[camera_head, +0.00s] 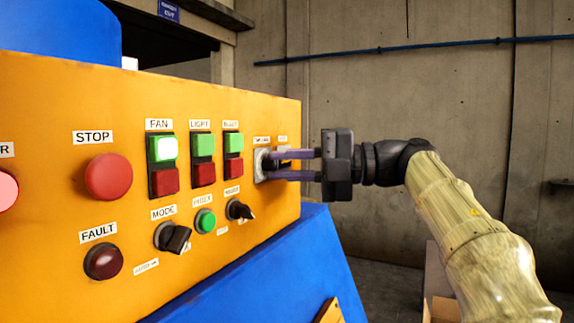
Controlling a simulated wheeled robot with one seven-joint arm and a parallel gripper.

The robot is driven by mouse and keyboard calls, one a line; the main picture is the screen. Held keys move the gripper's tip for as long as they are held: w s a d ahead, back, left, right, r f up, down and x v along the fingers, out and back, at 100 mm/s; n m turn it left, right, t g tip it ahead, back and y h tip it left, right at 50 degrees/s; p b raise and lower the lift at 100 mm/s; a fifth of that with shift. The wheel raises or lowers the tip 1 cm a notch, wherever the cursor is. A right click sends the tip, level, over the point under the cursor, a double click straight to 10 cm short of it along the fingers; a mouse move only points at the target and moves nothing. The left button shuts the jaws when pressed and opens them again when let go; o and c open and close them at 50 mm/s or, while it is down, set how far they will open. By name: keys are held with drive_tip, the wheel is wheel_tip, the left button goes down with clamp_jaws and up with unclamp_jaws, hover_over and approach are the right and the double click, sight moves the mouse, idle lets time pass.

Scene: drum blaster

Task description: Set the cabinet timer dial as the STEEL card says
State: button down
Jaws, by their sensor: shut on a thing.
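The timer dial (265,160) sits on a pale plate at the right end of the yellow cabinet panel (60,200). My gripper (274,164) reaches in from the right, and its two purple fingers are shut on the dial, one above the other in the picture. The fingers hide much of the dial, and its pointer and scale cannot be read. The label above it is too small to read. No card with readable STEEL text shows in this view.
Left of the dial are FAN, LIGHT and a third green-red switch pair (233,155). Below are the MODE knob (174,238), a green button (205,221) and another black knob (239,210). The red STOP button (109,177) and FAULT lamp (104,261) are farther left.

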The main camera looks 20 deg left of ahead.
drive_tip(key=c, duration=1.3)
unclamp_jaws()
drive_tip(key=v, duration=1.7)
drive_tip(key=shift+d, duration=0.2)
